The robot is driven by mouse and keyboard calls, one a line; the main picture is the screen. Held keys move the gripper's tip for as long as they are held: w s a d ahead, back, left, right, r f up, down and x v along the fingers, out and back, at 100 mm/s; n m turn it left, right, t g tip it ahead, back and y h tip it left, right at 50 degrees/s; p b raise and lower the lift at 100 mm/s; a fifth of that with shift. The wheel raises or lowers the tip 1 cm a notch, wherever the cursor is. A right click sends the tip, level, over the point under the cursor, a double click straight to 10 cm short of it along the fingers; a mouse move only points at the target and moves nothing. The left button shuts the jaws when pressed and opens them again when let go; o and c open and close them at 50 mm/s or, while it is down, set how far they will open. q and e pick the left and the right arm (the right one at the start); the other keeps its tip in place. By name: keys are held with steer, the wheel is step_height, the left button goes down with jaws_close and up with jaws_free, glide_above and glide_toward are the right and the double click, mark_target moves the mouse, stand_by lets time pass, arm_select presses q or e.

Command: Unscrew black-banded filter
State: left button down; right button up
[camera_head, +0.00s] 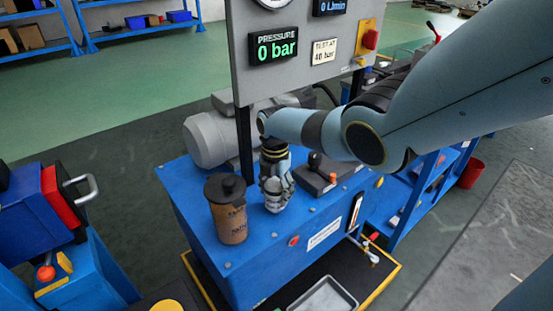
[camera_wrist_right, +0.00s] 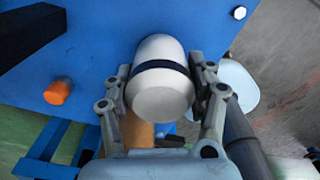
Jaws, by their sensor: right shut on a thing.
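The black-banded filter (camera_wrist_right: 160,91) is a white rounded canister with a black band around its middle. In the head view it (camera_head: 273,198) is on top of the blue power unit (camera_head: 188,197), partly covered by my fingers. My right gripper (camera_head: 276,188) reaches down from above and is shut around it. In the right wrist view my right gripper's fingers (camera_wrist_right: 162,88) press on both sides of it near the band. Its lower joint with the unit is hidden. My left gripper is not in view.
A brown canister with a black cap (camera_head: 229,211) stands left of the filter. A grey motor (camera_head: 209,138) and an upright panel with a pressure display at 0 bar (camera_head: 273,49) are behind. A control block with a lever (camera_head: 322,173) sits close right. A metal tray (camera_head: 323,296) lies below in front.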

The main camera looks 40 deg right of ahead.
steer(key=n, duration=0.4)
steer(key=shift+n, duration=0.4)
steer(key=n+b, duration=0.1)
steer(key=n, duration=0.4)
steer(key=o, duration=1.5)
steer(key=shift+c, duration=0.7)
